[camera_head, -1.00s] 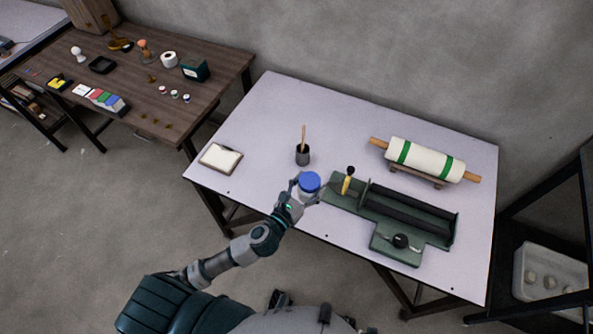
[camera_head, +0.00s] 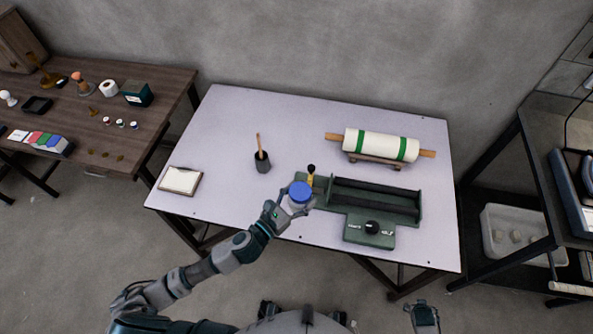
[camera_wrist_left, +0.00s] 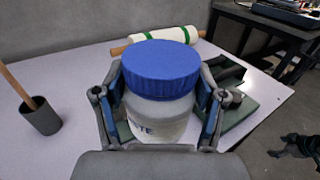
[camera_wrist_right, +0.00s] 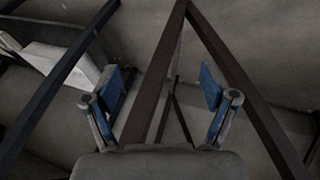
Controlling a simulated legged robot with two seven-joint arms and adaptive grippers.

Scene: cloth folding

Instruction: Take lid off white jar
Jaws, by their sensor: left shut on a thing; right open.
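The white jar (camera_wrist_left: 160,120) has a blue lid (camera_wrist_left: 160,68) seated on top, and part of its dark lettering shows in the left wrist view. My left gripper (camera_head: 292,207) is shut on the jar's body, one finger on each side below the lid. In the head view the blue lid (camera_head: 300,191) shows at the front of the table, left of the green machine. My right gripper (camera_wrist_right: 162,100) is open and empty, and its wrist view shows table legs and floor. It also shows low at the right in the head view (camera_head: 424,306).
The pale table (camera_head: 230,120) also holds a green machine (camera_head: 370,232), a striped roll (camera_head: 381,145) on a stand, a dark cup (camera_head: 262,162) with a stick, and a clipboard (camera_head: 181,181). A black frame shelf with a bin (camera_head: 520,235) stands at right.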

